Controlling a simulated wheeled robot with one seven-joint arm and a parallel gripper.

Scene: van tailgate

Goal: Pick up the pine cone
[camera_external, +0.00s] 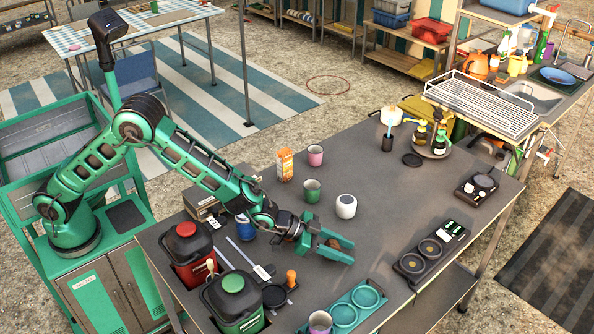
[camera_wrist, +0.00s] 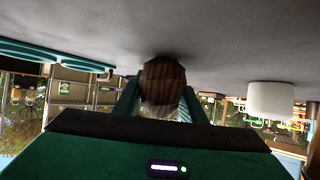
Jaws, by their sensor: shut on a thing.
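The pine cone (camera_wrist: 162,84) is a brown, scaly lump held between my gripper's two green fingers in the wrist view. In the external view a small brown bit of the pine cone (camera_external: 333,243) shows between the fingers. My gripper (camera_external: 335,247) is low over the grey table (camera_external: 405,205), toward its front middle. In the wrist view my gripper (camera_wrist: 160,100) is shut on the pine cone, and the cone appears at or very near the table surface. I cannot tell whether it touches the table.
A white round speaker-like object (camera_external: 346,206) stands behind my gripper, with a green cup (camera_external: 312,191) near it. A teal tray with round wells (camera_external: 357,305) lies in front. Red (camera_external: 187,250) and green (camera_external: 233,300) canisters stand at the left.

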